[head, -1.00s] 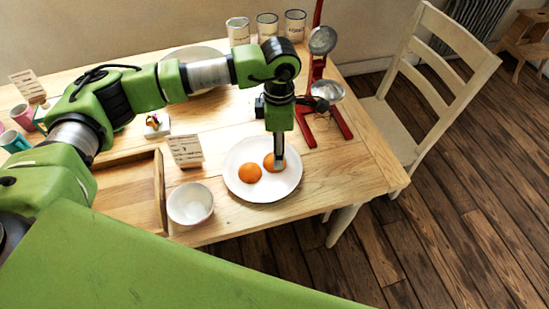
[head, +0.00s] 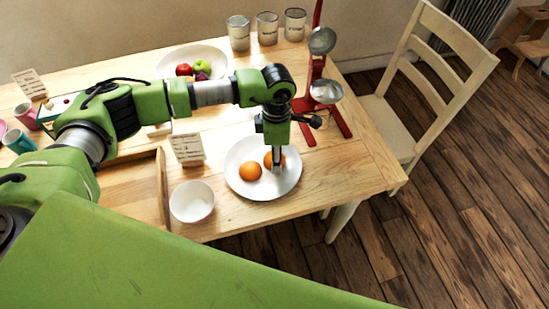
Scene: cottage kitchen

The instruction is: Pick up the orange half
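Two orange halves lie on a white plate (head: 259,192) near the table's front edge. The left one (head: 250,171) is fully in view, domed side up. The right one (head: 268,159) is partly hidden behind the fingers of my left gripper (head: 277,168). My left arm reaches across the table from the left, and its gripper points down at the right orange half. The fingertips overlap this half in the picture. Whether they touch it or are closed on it I cannot tell. My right gripper is not in view.
A white bowl (head: 191,202) and a small sign (head: 187,149) stand left of the plate. A red citrus press (head: 313,75) stands behind it. A wooden tray (head: 130,190), a fruit plate (head: 217,56) and several tins (head: 267,29) are also on the table. A chair (head: 425,85) stands at the right.

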